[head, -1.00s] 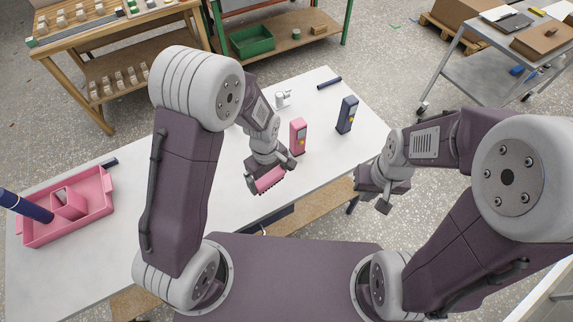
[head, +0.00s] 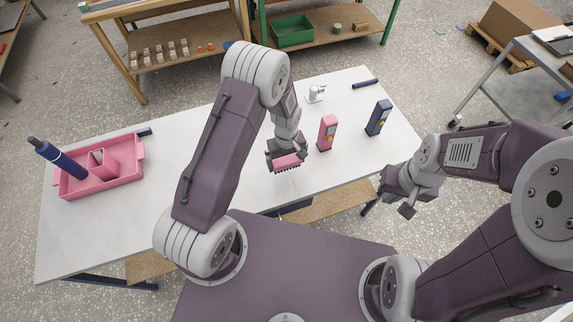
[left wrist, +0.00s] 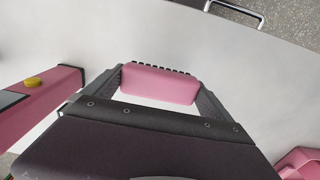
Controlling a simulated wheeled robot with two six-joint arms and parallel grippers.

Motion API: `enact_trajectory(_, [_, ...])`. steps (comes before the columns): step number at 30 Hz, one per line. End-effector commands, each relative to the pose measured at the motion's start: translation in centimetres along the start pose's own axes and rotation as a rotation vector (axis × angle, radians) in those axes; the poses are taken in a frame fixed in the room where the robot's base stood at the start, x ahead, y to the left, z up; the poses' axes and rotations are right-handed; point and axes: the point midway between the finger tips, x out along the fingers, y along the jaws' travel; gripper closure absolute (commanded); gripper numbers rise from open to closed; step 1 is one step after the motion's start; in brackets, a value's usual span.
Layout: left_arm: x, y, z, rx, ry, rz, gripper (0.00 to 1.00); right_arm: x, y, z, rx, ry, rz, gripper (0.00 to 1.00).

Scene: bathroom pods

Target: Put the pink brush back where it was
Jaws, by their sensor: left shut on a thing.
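My left gripper (head: 287,157) is shut on the pink brush (head: 287,163), a block with a row of dark bristles. In the left wrist view the brush (left wrist: 160,84) lies across between the two fingers. It is over the white table (head: 215,150), near its front edge; I cannot tell whether it touches the top. A pink tray (head: 140,172) stands at the table's left end, well left of the gripper. It holds a pink cup-like holder (head: 104,163) and a tilted navy cylinder (head: 62,161). My right gripper (head: 398,198) looks open and empty, off the table's front right edge.
A pink box with a yellow button (head: 327,132) stands just right of the brush; a navy one (head: 379,117) stands farther right. A small white item (head: 316,93) and a dark bar (head: 366,83) lie behind. The tabletop between tray and left arm is clear.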

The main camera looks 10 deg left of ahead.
Motion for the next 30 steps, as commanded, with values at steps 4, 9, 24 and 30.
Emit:
enact_trajectory(4, [0.7, -0.1, 0.0, 0.0, -0.002, -0.002, 0.43, -0.3, 0.0, 0.0, 0.0, 0.0, 0.0, 1.0])
enact_trajectory(9, [3.5, -0.1, 0.0, 0.0, -0.002, -0.002, 0.43, -1.2, 0.0, -0.1, 0.0, 0.0, 0.0, 1.0])
enact_trajectory(24, [4.4, 0.0, -0.1, 0.0, 0.001, 0.001, 0.0, -0.8, 0.0, -0.1, 0.0, 0.0, 0.0, 1.0])
enact_trajectory(30, [4.2, 0.0, -0.1, -0.001, 0.001, 0.001, 0.0, -0.9, 0.0, -0.1, 0.0, 0.0, 0.0, 1.0])
